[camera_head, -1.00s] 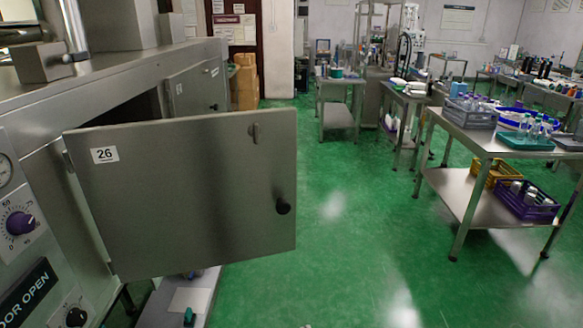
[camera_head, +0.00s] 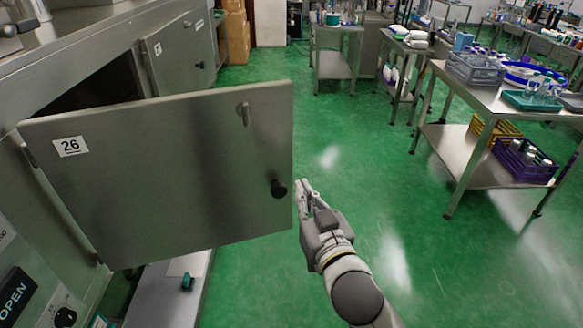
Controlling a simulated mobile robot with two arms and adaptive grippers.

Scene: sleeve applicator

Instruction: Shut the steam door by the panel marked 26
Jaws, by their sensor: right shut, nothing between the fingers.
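The steam door (camera_head: 165,175) is a flat steel panel with a white label marked 26 (camera_head: 70,146). It stands open, swung out from the machine on its left edge. A black knob (camera_head: 278,188) sits near its free right edge, with a small metal latch (camera_head: 244,114) above. My right gripper (camera_head: 303,186) is shut and empty, just right of the door's free edge near the knob. I cannot tell whether it touches the door. My left gripper is not in view.
The steel machine (camera_head: 60,215) with dials and an OPEN sign (camera_head: 14,298) stands at left. A second door (camera_head: 180,50) sits farther back. A steel trolley (camera_head: 478,95) with crates and bottles stands at right. Green floor (camera_head: 370,190) lies clear between.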

